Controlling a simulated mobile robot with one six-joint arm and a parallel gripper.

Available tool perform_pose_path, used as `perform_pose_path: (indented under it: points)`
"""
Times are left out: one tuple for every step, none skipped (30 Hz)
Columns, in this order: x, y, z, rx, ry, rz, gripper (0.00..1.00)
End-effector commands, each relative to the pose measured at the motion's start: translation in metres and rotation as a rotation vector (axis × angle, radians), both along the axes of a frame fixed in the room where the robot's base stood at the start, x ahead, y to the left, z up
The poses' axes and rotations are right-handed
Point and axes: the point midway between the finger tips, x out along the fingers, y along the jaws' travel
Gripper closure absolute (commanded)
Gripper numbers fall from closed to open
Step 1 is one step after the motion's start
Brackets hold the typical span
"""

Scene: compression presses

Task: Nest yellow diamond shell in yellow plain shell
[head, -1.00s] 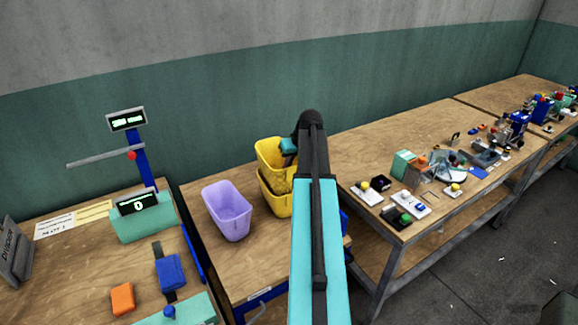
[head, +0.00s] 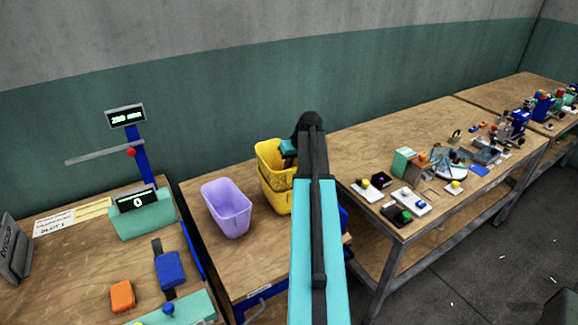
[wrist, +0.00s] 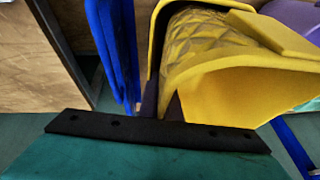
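The yellow diamond shell (head: 268,156) is an open bin with a raised diamond pattern on its wall. It sits upright over the yellow plain shell (head: 279,203), its lower part inside that shell's mouth. My teal gripper (head: 289,149) is at the right rim of the diamond shell and appears shut on it. My arm hides the right side of both shells. In the wrist view the diamond shell's patterned wall (wrist: 205,45) is close beyond the gripper's black edge. The fingertips and the depth of the overlap are not clear.
A purple bin (head: 227,209) stands just left of the yellow shells. A teal press with a digital display (head: 138,199) is farther left. Blue (head: 171,271) and orange (head: 122,296) blocks lie at the front left. The right table (head: 360,150) holds several small parts.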

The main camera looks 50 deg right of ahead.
Motion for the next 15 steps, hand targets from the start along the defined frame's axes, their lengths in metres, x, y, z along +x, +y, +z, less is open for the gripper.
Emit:
perform_pose_path:
  points:
    - [0.0004, -0.0005, 0.0010, -0.002, -0.001, -0.001, 1.00]
    - [0.0005, -0.0007, 0.0016, -0.002, -0.002, -0.001, 1.00]
    - [0.0007, -0.0009, 0.0022, -0.002, -0.003, -0.001, 1.00]
    - [0.0006, -0.0012, 0.0027, -0.004, -0.004, -0.001, 1.00]
    - [0.0007, -0.0014, 0.0033, -0.004, -0.004, -0.001, 1.00]
    - [0.0009, -0.0018, 0.0042, -0.004, -0.005, -0.001, 1.00]
    - [0.0008, -0.0022, 0.0050, -0.004, -0.006, -0.002, 1.00]
    - [0.0009, -0.0026, 0.0058, -0.005, -0.006, -0.001, 1.00]
    - [0.0009, -0.0031, 0.0069, -0.006, -0.005, -0.001, 1.00]
    - [0.0009, -0.0035, 0.0078, -0.006, -0.006, -0.001, 1.00]
    - [0.0009, -0.0039, 0.0084, -0.006, -0.006, -0.001, 1.00]
    - [0.0008, -0.0044, 0.0094, -0.006, -0.006, -0.001, 1.00]
    - [0.0008, -0.0047, 0.0099, -0.006, -0.007, -0.001, 1.00]
    - [0.0007, -0.0049, 0.0104, -0.006, -0.007, -0.001, 1.00]
    - [0.0007, -0.0051, 0.0109, -0.006, -0.007, -0.001, 1.00]
